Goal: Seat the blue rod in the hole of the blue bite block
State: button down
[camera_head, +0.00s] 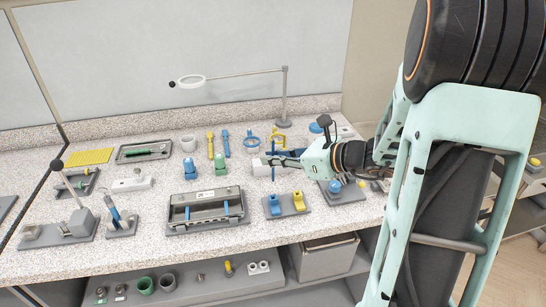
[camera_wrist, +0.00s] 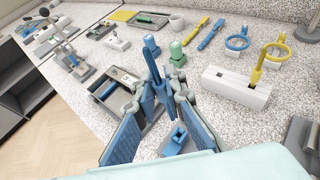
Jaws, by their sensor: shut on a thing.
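My gripper (camera_head: 273,160) is shut on the blue rod (camera_head: 273,174), which it holds roughly upright above the counter. In the wrist view my gripper (camera_wrist: 160,92) has its fingers closed around the blue rod (camera_wrist: 155,108), and they hide part of it. The blue bite block (camera_head: 274,205) stands on a grey base at the front of the counter, beside a yellow block (camera_head: 298,201). The blue bite block also shows in the wrist view (camera_wrist: 177,139), below and a little right of the fingertips, with a dark opening on top. The rod is apart from it.
A white holder (camera_wrist: 238,86) with a yellow rod (camera_wrist: 258,66) stands right of the gripper in the wrist view. Blue (camera_head: 190,170) and green (camera_head: 220,165) bottle-like pieces stand behind a grey tray (camera_head: 205,226). A magnifier stand (camera_head: 284,100) is at the back.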

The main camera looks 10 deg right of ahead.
aim_at(273, 172)
jog(key=shift+f+b, duration=1.9)
jog(key=shift+f, duration=0.6)
jog(key=shift+f+b, duration=1.7)
jog(key=shift+f, duration=0.1)
jog(key=c, duration=1.9)
grip_release()
jog(key=shift+s+d, duration=0.1)
jog(key=v, duration=1.1)
jog(key=shift+s+d+r, duration=0.2)
jog(key=shift+s+r, duration=0.05)
